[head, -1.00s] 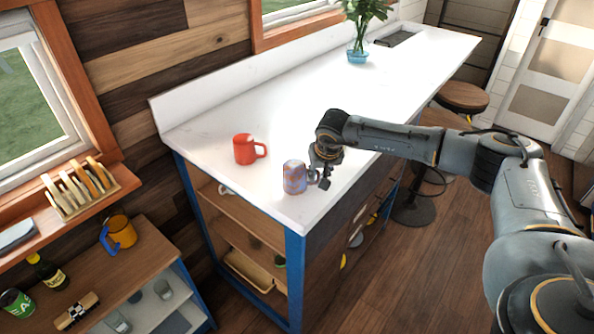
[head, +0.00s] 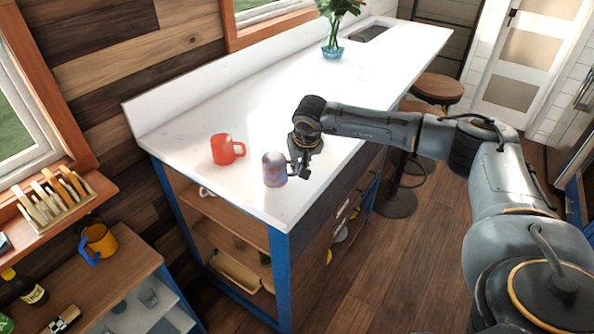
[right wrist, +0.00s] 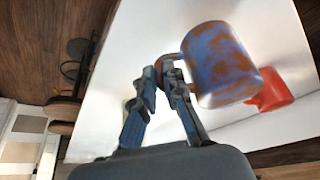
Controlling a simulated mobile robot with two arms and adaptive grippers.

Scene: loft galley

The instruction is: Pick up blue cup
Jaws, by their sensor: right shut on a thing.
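The blue cup (head: 273,170), a mug mottled with rust-brown patches, is upright at the near end of the white counter (head: 330,95). Whether its base touches the counter or is slightly above it is hard to tell. My right gripper (head: 303,166) is at the right side of the cup, shut on its handle. In the right wrist view, the fingers (right wrist: 163,80) close on the handle of the blue cup (right wrist: 220,65). The fingers partly hide the handle. My left gripper is not in view.
A red mug (head: 222,150) stands close to the left of the cup. A vase (head: 332,48) stands farther back. The middle of the counter is clear.

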